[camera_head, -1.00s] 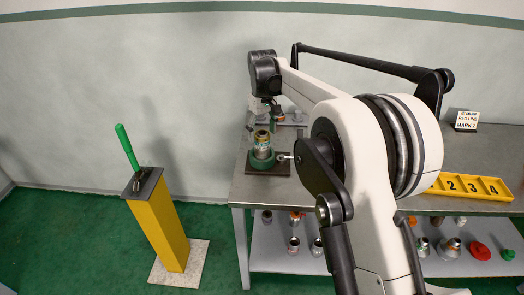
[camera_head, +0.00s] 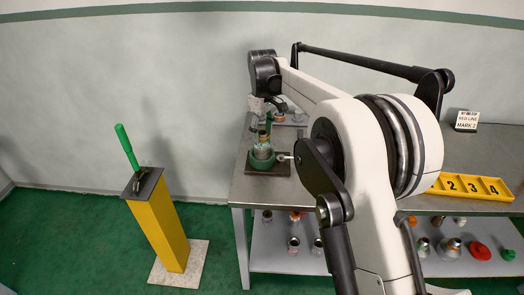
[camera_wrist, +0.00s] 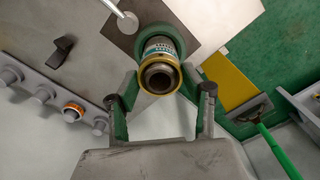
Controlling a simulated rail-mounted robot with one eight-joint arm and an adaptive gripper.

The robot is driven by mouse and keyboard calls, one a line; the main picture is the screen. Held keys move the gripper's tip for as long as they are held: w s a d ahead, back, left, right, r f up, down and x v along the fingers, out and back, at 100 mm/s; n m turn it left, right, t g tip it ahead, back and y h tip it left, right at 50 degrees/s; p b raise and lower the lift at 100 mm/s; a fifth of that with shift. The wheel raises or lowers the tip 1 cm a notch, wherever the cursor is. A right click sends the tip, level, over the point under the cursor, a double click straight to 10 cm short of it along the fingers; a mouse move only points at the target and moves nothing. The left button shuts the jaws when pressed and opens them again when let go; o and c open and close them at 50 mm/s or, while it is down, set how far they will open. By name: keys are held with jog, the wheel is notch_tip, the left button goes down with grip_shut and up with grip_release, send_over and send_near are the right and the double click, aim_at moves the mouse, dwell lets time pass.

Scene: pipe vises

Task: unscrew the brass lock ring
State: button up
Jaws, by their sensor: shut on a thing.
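The brass lock ring (camera_wrist: 158,93) sits at the open end of an upright metal fitting, seen end-on in the wrist view. The fitting (camera_head: 263,151) stands in a green round vise (camera_head: 262,163) on a dark base plate at the table's left end. My gripper (camera_wrist: 160,82) comes from above, with its two green fingers on opposite sides of the ring, shut on it. In the head view my gripper (camera_head: 268,108) is over the fitting and partly hides its top. Exact finger contact is hard to see.
A rod with a round knob (camera_wrist: 128,22) sticks out beside the vise. A grey rack (camera_wrist: 40,92) with several fittings stands nearby. A yellow post (camera_head: 158,234) with a green lever stands left of the table (camera_head: 330,196). A yellow numbered tray (camera_head: 470,187) lies at right.

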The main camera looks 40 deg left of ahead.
jog(key=n, duration=1.1)
jog(key=shift+n, duration=0.3)
jog(key=n, duration=0.3)
jog(key=shift+n, duration=0.3)
jog(key=n, duration=0.5)
jog(key=shift+n, duration=0.3)
jog(key=n, duration=0.5)
jog(key=shift+r, duration=0.1)
